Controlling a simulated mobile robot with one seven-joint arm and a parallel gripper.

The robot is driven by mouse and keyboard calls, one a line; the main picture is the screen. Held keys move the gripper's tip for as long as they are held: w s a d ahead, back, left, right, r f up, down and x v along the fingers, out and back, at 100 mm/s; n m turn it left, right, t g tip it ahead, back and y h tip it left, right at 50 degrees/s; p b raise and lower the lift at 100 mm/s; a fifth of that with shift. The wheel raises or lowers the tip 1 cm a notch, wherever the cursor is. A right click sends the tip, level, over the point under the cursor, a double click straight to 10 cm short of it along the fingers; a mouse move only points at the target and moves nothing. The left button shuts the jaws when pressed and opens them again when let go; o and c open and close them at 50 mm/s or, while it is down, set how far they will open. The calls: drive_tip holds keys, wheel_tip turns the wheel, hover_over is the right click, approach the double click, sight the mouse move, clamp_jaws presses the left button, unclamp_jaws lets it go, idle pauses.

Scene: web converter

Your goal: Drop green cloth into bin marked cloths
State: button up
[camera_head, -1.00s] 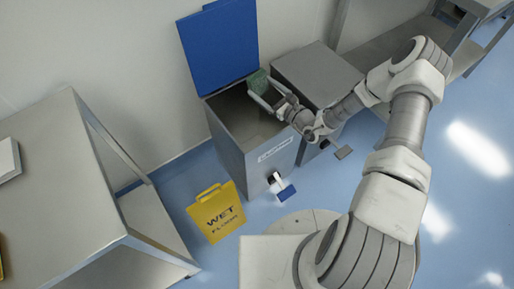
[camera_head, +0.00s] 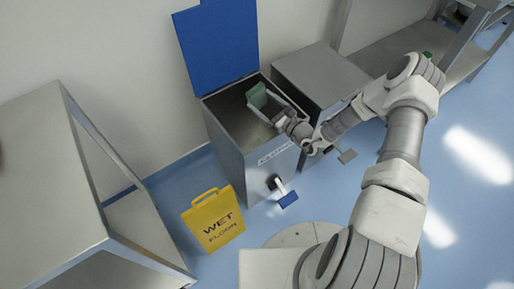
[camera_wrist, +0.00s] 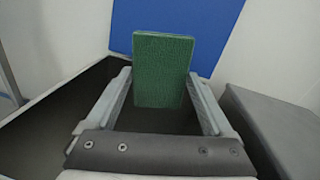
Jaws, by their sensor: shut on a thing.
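The green cloth (camera_head: 257,95) is a folded block held upright between the fingers of my gripper (camera_head: 262,104). In the wrist view the cloth (camera_wrist: 162,70) stands between both fingertips of my gripper (camera_wrist: 160,88), with the dark bin interior below. The grey metal bin (camera_head: 226,140) has its blue lid (camera_head: 216,45) raised. The gripper and cloth are over its open top. The label (camera_head: 275,154) on the bin's front is too small and blurred to read.
A second grey bin (camera_head: 318,72) with a closed grey top stands just right. A yellow wet floor sign (camera_head: 213,220) stands in front on the blue floor. A steel table (camera_head: 45,170) is at left, and a shelf (camera_head: 400,50) is at the back right.

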drive_tip(key=o, duration=0.9)
drive_tip(key=p+v, duration=0.4)
drive_tip(key=v, duration=1.3)
drive_tip(key=shift+s+d+p, duration=0.15)
drive_tip(key=shift+s+p, duration=0.05)
drive_tip(key=shift+p, duration=0.15)
